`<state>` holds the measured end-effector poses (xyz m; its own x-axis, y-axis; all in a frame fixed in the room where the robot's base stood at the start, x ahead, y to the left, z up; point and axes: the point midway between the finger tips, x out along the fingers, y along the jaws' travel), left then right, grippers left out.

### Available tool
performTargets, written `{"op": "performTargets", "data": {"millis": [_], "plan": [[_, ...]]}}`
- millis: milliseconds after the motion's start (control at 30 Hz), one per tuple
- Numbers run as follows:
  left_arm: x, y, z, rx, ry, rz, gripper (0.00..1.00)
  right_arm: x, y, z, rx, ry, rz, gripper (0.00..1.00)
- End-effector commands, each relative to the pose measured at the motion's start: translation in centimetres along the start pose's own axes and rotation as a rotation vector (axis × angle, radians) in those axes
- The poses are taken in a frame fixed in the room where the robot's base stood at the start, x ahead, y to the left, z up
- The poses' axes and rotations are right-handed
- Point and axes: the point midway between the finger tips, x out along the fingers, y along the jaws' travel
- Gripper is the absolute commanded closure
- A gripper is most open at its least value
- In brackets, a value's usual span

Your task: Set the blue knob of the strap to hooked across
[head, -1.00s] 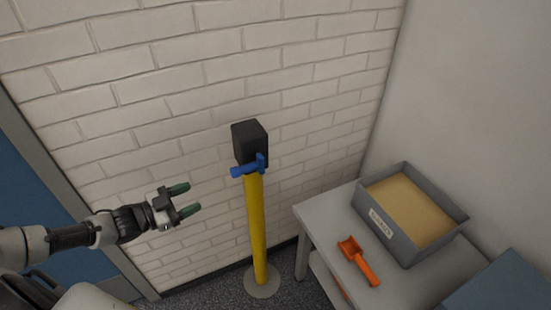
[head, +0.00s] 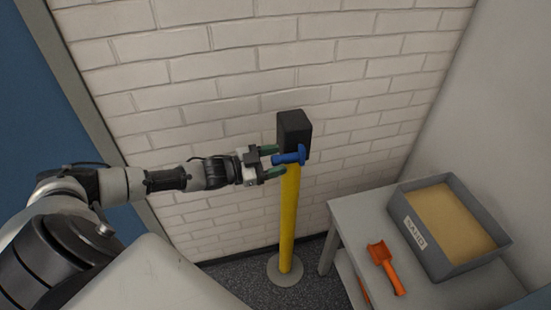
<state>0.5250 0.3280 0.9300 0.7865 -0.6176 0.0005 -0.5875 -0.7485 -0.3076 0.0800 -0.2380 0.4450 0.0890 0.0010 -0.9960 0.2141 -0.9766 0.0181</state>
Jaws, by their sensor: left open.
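The blue knob (head: 289,157) is a short blue bar with a crosspiece at its right end. It sits at the front of the black box (head: 294,131) on top of the yellow post (head: 288,222). No length of strap shows drawn out from the box. My left gripper (head: 273,161) comes in from the left and is open. Its green-tipped fingers are at the knob's left end, one above and one below it in the picture. I cannot tell whether they touch it. My right gripper is not in view.
A grey table (head: 362,211) stands at the right with a grey bin (head: 425,244) of tan material and an orange scoop (head: 386,267) on it. A white brick wall (head: 200,60) is behind the post. A blue door (head: 35,110) is at the left.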

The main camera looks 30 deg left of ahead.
Motion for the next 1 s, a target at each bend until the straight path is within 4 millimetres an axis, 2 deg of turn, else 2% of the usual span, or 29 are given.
{"op": "performTargets", "data": {"millis": [300,667,867,1000], "plan": [[0.27,0.04,0.04,0.0,-0.001,0.001,0.44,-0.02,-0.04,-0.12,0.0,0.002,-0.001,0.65],[0.25,0.03,0.04,0.001,-0.001,0.001,0.99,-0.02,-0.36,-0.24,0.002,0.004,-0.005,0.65],[0.31,0.13,-0.01,0.0,-0.001,0.001,1.0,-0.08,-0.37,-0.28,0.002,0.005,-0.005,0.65],[0.89,0.94,-0.37,-0.002,0.001,0.001,1.0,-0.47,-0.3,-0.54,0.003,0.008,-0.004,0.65]]}}
